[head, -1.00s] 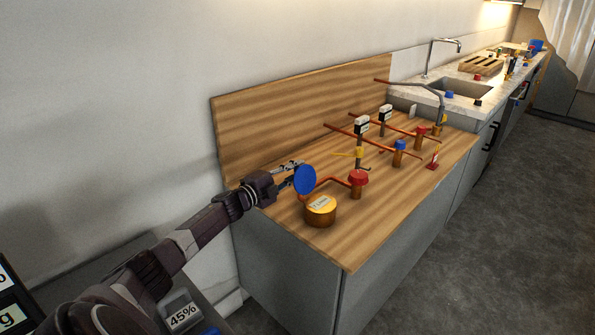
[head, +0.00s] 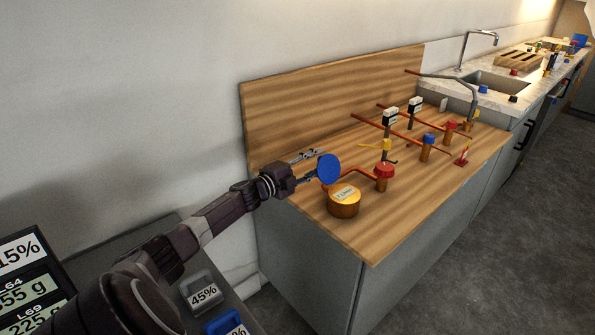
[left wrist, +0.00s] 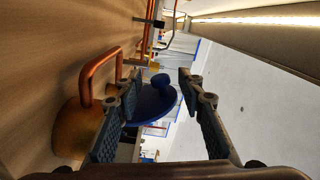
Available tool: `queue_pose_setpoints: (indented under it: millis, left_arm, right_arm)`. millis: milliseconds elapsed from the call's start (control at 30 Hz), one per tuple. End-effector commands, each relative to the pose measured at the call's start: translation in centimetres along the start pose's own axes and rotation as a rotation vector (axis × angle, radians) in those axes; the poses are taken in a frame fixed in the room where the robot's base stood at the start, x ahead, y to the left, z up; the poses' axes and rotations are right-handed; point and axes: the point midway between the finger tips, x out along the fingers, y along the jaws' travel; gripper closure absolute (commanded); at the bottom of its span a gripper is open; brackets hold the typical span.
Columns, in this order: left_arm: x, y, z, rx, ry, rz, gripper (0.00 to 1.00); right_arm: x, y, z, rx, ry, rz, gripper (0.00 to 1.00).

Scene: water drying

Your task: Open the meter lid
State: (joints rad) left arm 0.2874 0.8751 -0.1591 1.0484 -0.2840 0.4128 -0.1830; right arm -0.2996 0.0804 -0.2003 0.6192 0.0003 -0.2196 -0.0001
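The meter (head: 344,206) is a round brass body with a white label on top, on the near end of the wooden counter; it shows in the left wrist view (left wrist: 76,132). Its blue round lid (head: 329,169) stands upright, raised off the meter's top. In the left wrist view the lid (left wrist: 152,106), with a small round knob, appears in the gap between the fingers. My left gripper (head: 312,166) is open just left of the lid, fingers spread, holding nothing. Whether a finger touches the lid cannot be told. The lid's hinge is hidden. My right gripper is out of view.
A red-capped valve (head: 384,171) and copper pipe stand right behind the meter. Further back are a blue-capped valve (head: 428,140), a yellow-handled valve (head: 386,146) and white-labelled gauges (head: 390,118). A wooden backboard (head: 335,105) rises behind. The counter's front right is clear.

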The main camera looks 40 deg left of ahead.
Motion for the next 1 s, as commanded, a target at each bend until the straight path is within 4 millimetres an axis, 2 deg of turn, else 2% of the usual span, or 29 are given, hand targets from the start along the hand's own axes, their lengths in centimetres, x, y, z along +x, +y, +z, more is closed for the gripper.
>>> queue_pose_setpoints:
  millis: [300, 600, 800, 1000]
  left_arm:
    - [-4.7, 0.2, 0.1, 0.001, -0.001, 0.004, 0.64]
    - [-8.5, 0.1, 0.1, 0.001, -0.002, 0.003, 0.64]
    - [-9.8, 0.1, 0.2, 0.002, -0.003, 0.002, 0.64]
    - [-10.1, 0.0, 0.2, 0.003, -0.003, 0.001, 0.64]
  right_arm:
    - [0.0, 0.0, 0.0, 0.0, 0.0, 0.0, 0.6]
    - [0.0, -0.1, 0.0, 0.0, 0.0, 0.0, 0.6]
    - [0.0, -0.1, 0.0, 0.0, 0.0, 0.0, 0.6]
    - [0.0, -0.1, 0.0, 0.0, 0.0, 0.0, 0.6]
